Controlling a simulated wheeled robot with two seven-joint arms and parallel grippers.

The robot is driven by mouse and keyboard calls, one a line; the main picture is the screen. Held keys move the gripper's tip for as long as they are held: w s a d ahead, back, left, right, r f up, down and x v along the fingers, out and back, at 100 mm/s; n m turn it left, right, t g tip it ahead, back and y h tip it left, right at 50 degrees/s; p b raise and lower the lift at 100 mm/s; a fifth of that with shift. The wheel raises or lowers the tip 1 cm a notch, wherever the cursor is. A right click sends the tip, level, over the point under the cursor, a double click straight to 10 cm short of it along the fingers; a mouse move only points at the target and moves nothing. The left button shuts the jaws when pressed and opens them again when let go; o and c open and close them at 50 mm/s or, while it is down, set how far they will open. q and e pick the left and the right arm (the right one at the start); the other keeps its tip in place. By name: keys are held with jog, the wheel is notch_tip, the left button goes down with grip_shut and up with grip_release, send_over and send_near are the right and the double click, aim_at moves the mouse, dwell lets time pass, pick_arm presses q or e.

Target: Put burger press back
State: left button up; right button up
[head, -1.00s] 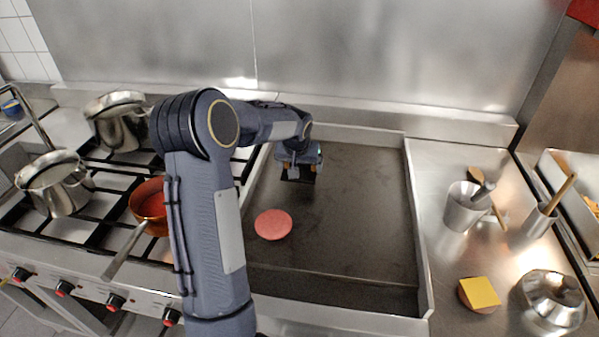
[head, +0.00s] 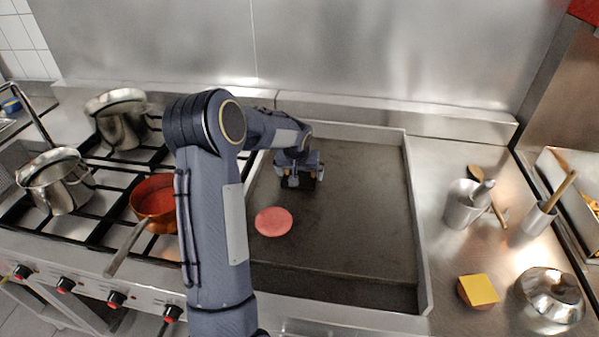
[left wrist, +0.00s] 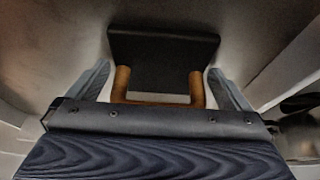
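The burger press has a black plate and a brown two-post handle. In the left wrist view its plate (left wrist: 163,50) lies beyond my left gripper (left wrist: 159,68). The handle (left wrist: 122,82) stands between the two spread fingers, with a narrow gap visible on each side. In the head view my left gripper (head: 299,176) is low over the back left part of the griddle (head: 365,220). The press is mostly hidden under it there; only dark and brown parts show. Contact between press and griddle cannot be made out. My right gripper is not in view.
A pink patty (head: 273,221) lies on the griddle in front of the gripper. Pots and an orange pan (head: 155,203) stand on the stove at left. Utensil holders (head: 463,205), a cheese-topped patty (head: 478,291) and a metal dome (head: 550,298) are at right. The griddle's right side is clear.

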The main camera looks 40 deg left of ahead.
pick_arm(q)
jog(key=shift+r, duration=0.5)
jog(key=b+v, duration=0.1)
jog(key=v, duration=1)
jog(key=s+d+r+m+t+h, duration=0.1)
jog(key=s+d+r+m+h, duration=0.2)
jog(key=s+d, duration=1)
jog(key=s+d+f+m+h, duration=0.1)
jog(key=s+d+f+h, duration=0.2)
jog(key=s+d, duration=0.7)
jog(key=s, duration=0.4)
jog(key=shift+t, duration=0.4)
